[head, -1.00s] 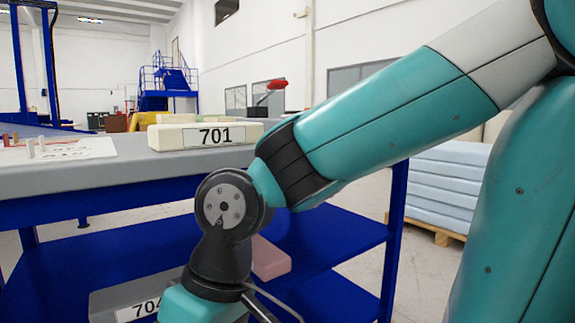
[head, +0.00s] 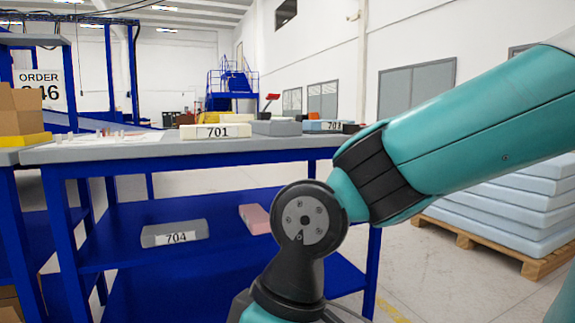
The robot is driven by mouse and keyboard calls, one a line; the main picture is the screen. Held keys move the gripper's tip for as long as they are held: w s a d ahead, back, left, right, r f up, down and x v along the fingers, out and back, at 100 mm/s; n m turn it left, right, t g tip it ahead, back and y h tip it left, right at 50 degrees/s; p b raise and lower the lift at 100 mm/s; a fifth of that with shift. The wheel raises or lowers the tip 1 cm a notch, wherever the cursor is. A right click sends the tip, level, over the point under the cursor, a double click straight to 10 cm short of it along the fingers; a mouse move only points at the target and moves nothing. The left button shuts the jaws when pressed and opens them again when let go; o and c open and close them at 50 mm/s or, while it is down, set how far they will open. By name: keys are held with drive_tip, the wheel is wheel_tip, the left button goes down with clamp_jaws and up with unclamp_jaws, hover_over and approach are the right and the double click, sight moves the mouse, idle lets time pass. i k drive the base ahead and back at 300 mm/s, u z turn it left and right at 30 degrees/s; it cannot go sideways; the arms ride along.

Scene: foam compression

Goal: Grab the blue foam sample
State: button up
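A light blue foam block (head: 314,126) with a partly readable number label lies on the grey top of the blue workbench (head: 130,151), near its right end. A grey block beside it and my arm at its right partly crowd it. My arm crosses the right side of the head view and bends down at a dark joint. My gripper is out of view below the lower edge, so its fingers and anything between them are hidden.
A cream block 701 (head: 190,132) and a grey block (head: 276,128) lie on the bench top. A grey block 704 (head: 172,233) and a pink block (head: 254,219) lie on the shelf. A pallet (head: 525,262) of pale blue slabs stands at right.

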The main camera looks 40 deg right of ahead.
sight(308, 125)
drive_tip(key=z, duration=0.55)
drive_tip(key=i, duration=0.4)
drive_tip(key=z, duration=0.55)
drive_tip(key=i, duration=1.35)
drive_tip(key=u, duration=0.65)
